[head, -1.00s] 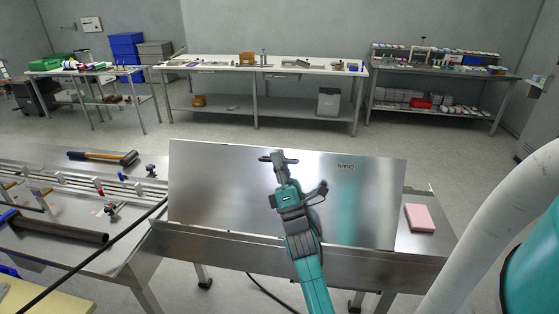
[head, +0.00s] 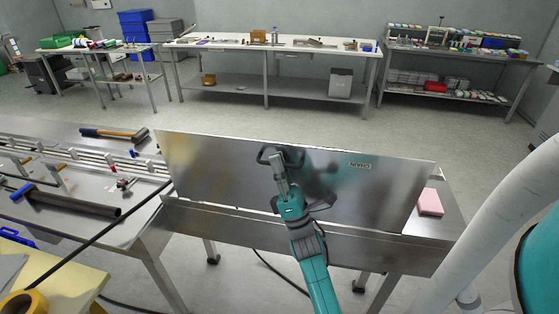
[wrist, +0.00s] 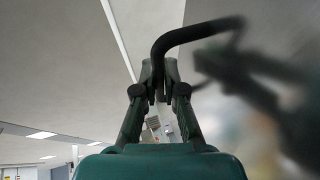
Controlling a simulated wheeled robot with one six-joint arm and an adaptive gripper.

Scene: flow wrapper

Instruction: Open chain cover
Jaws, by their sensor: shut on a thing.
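The chain cover is a shiny steel panel (head: 385,190) with a small label at its upper right. It stands raised and steeply tilted above the front of a steel machine bench, its lower edge along the bench's front apron. A dark bar handle (head: 266,152) sits near its upper middle. My gripper (head: 276,160) is at the handle, its fingers shut on the bar. The wrist view shows the bent black handle (wrist: 190,34) running into the fingertips (wrist: 158,82), with the cover surface and a blurred reflection to the right. The space behind the cover is hidden.
A pink block (head: 430,202) lies on the bench right of the cover. On the left are a conveyor, a hammer (head: 112,134) and a dark roller (head: 75,203). A tape roll (head: 25,303) is at lower left. Workbenches stand behind, across open floor.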

